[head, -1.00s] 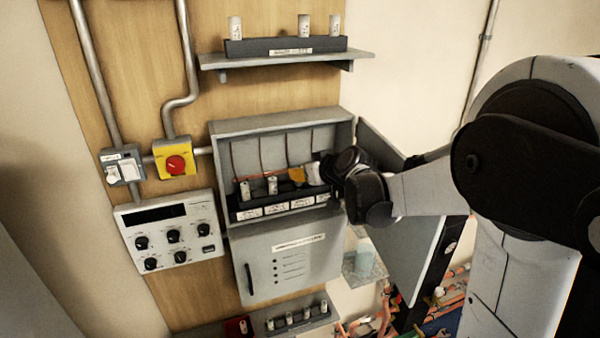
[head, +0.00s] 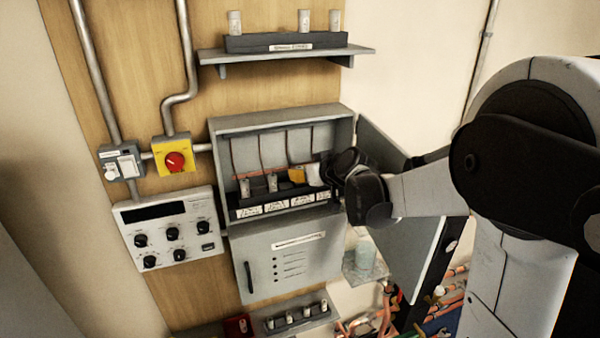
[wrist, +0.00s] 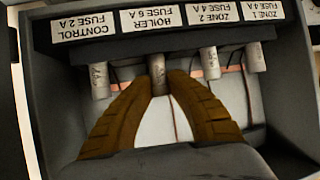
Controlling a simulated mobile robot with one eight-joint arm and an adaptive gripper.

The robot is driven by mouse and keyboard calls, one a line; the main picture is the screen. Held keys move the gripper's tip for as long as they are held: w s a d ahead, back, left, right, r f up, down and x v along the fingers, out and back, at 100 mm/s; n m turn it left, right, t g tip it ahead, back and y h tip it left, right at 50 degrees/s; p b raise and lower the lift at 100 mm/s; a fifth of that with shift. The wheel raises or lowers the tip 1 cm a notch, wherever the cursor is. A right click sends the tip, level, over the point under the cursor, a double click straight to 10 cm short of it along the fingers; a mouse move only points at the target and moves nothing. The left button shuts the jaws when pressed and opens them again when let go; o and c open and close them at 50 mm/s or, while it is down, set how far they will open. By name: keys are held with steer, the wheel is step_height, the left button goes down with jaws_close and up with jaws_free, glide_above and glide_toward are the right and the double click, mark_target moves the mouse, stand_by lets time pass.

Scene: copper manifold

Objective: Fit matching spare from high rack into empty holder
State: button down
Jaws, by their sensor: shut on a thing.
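My gripper (wrist: 158,88) is shut on the boiler fuse (wrist: 158,66), a pale cylinder at the holder labelled BOILER FUSE 6 A. The fuse's far end meets the dark holder strip (wrist: 125,47); I cannot tell how deeply it sits. The other positions each show a fuse: control (wrist: 100,80), zone 2 (wrist: 209,63) and zone 1 (wrist: 254,58). In the head view my gripper (head: 306,175) is inside the open grey cabinet (head: 285,121), partly hiding the holders. The high rack (head: 285,43) holds three upright fuses, with a gap between the left one and the other two.
The cabinet door (head: 400,200) stands open at the right. The shelf (head: 290,57) juts out above the cabinet. A red rotary switch (head: 174,161) and a control panel (head: 168,230) are at the left. A lower rack (head: 297,319) with several fuses sits below.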

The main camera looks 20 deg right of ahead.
steer(key=shift+f+b, duration=0.35)
steer(key=shift+f, duration=0.15)
steer(key=c, duration=1.3)
jaws_free()
steer(key=shift+r, duration=0.1)
steer(key=v, duration=0.7)
steer(key=shift+s, duration=0.25)
